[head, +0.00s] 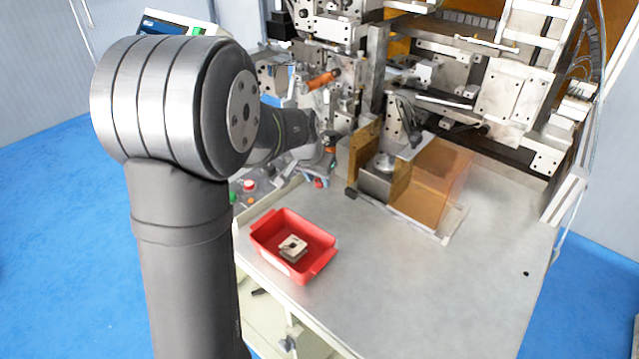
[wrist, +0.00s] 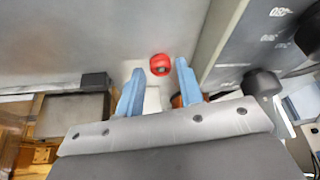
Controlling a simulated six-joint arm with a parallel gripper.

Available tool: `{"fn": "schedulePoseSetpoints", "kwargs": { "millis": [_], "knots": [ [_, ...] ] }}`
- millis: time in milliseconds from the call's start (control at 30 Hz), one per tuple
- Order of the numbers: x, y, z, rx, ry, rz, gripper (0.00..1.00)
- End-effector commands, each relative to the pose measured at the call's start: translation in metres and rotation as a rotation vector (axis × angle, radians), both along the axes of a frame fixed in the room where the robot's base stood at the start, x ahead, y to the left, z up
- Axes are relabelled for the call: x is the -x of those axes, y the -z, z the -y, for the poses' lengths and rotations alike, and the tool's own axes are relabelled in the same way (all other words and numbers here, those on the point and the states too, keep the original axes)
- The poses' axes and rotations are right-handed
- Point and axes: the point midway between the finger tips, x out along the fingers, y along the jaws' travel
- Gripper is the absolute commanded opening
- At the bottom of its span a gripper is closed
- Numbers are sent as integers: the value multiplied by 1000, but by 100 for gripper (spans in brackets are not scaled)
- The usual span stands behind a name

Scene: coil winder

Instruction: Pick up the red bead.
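The red bead (wrist: 160,64) is a small red round piece with a dark centre, lying on the grey table top in the wrist view. My gripper (wrist: 159,73) is open, its two pale blue fingers spread apart. The bead appears between the fingertips, with a gap to each side; how high the fingers are above the table is hard to tell. In the head view a small red spot (head: 319,183), seemingly the bead, shows just below my gripper (head: 318,172). My arm partly hides that area.
A red tray (head: 263,241) holding a pale block (head: 292,247) stands near the table's front edge. An amber guard (head: 442,178) and metal block (head: 377,184) stand right of my gripper. The winder (head: 400,75) rises behind. The table's right side is clear.

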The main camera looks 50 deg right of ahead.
Motion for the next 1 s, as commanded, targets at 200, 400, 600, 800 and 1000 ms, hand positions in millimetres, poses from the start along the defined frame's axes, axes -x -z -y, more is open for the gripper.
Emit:
{"fn": "schedulePoseSetpoints", "kwargs": {
  "millis": [200,400,600,800,1000],
  "knots": [
    [-1,8,3,2,0,1,34],
    [-1,7,3,2,0,1,10],
    [-1,7,3,2,0,1,0],
    [-1,7,3,2,0,1,0],
    [-1,-6,4,4,0,2,0]
  ]
}}
